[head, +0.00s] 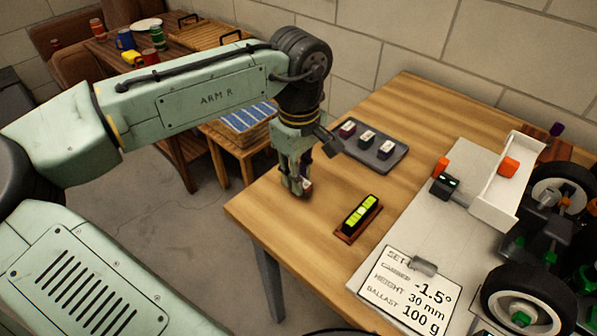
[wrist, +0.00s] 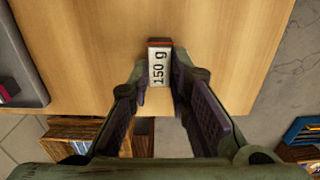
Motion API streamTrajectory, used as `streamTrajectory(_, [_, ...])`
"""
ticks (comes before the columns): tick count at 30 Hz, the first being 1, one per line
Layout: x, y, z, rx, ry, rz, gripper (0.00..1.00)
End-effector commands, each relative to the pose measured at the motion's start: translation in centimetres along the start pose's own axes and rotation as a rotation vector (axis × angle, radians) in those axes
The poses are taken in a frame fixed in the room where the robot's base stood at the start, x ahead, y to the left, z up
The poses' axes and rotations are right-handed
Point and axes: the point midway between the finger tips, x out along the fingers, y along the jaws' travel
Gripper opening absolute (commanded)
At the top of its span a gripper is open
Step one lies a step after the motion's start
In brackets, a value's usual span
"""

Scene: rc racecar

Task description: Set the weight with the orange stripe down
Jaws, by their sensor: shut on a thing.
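My gripper (head: 299,188) is over the near left part of the wooden table, low to its top. It is shut on a small weight (wrist: 159,64), which shows between the fingertips in the wrist view. The weight has a white face reading "150 g" and a dull orange-red band at its far end. In the head view the fingers mostly hide it. I cannot tell whether it touches the table.
A dark grey tray (head: 393,158) with several weights lies behind and right of my gripper. A setup card (head: 407,300) reads "ballast 100 g". An RC car (head: 545,240) occupies the right.

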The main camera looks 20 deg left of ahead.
Motion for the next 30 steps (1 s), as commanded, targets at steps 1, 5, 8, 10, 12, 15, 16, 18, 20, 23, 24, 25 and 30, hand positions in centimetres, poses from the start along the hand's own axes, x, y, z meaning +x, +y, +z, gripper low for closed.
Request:
streamTrajectory(1, [0.08, -0.01, -0.01, 0.0, 0.001, 0.0, 0.0])
streamTrajectory(5, [0.08, 0.0, -0.01, 0.0, 0.001, 0.001, 0.0])
streamTrajectory(8, [0.14, 0.01, 0.0, 0.0, 0.0, 0.001, 0.0])
streamTrajectory(10, [0.38, 0.01, 0.02, 0.0, 0.0, 0.001, 0.0])
streamTrajectory(12, [0.46, 0.01, 0.0, -0.001, 0.001, 0.001, 0.19])
streamTrajectory(15, [0.42, 0.01, 0.0, -0.001, 0.001, 0.001, 0.26])
streamTrajectory(16, [0.42, 0.01, 0.0, -0.001, 0.001, 0.001, 0.28])
streamTrajectory(18, [0.42, 0.0, 0.0, -0.001, 0.001, 0.001, 0.33])
streamTrajectory(20, [0.41, 0.0, 0.0, -0.001, 0.001, 0.001, 0.37])
streamTrajectory(23, [0.41, 0.0, 0.0, -0.001, 0.001, 0.001, 0.38])
streamTrajectory(24, [0.41, 0.0, 0.01, -0.001, 0.001, 0.001, 0.38])
streamTrajectory(25, [0.41, 0.0, 0.0, -0.001, 0.001, 0.001, 0.38])
streamTrajectory(30, [0.24, 0.0, -0.01, -0.001, 0.001, 0.001, 0.38])
